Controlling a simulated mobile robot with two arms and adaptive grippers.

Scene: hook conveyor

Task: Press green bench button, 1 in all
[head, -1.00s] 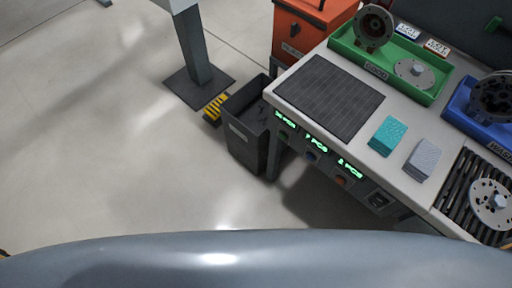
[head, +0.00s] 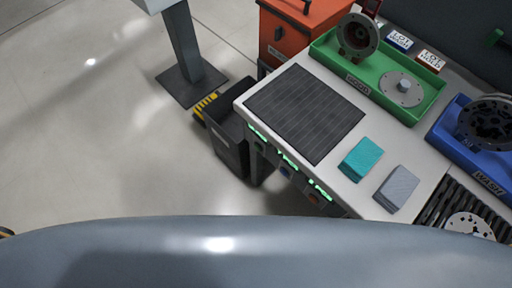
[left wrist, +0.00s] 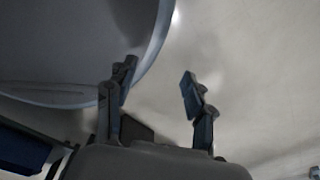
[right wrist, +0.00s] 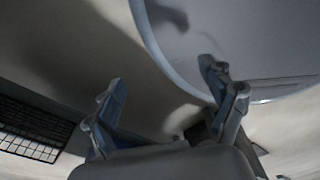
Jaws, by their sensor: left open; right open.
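The bench front edge carries a row of small buttons under green-lit labels in the head view. The green button (head: 260,147) is the leftmost, small, dark and hard to make out. A blue button (head: 285,171) and an orange-red button (head: 312,197) sit to its right. Neither gripper shows in the head view. In the left wrist view my left gripper (left wrist: 159,78) is open and empty above pale floor. In the right wrist view my right gripper (right wrist: 161,76) is open and empty, with no button visible near it.
The bench holds a dark mat (head: 280,117), a green tray (head: 345,68), a blue tray (head: 452,140), a teal block (head: 361,158) and a grey block (head: 397,187). A dark bin (head: 232,150) stands by the bench's left end. A grey post (head: 183,45) stands beyond; floor at left is clear.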

